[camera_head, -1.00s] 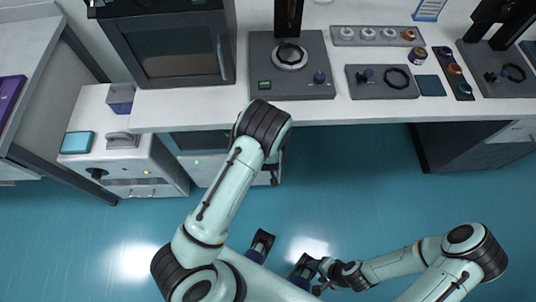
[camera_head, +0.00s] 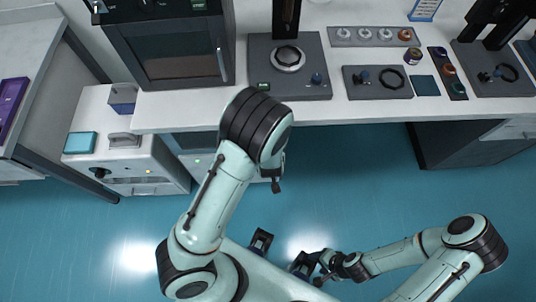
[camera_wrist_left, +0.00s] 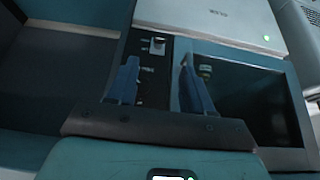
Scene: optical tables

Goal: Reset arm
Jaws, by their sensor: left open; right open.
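My left arm (camera_head: 218,195) reaches up from the bottom of the head view. Its raised elbow hides most of the left gripper, and only a small dark part shows below it. In the left wrist view the two blue fingers of the left gripper (camera_wrist_left: 160,82) stand apart with nothing between them. They are in front of a white and dark cabinet front. My right arm (camera_head: 400,255) comes in from the lower right. Its gripper (camera_head: 318,268) is small and dark over the floor, open, with no object seen in it.
A white bench (camera_head: 350,112) runs across the back with an oven-like box (camera_head: 178,58), a stirrer plate (camera_head: 290,82) and a control panel (camera_head: 378,83). A low white cabinet (camera_head: 130,160) stands left. The blue floor (camera_head: 355,190) is clear between bench and right arm.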

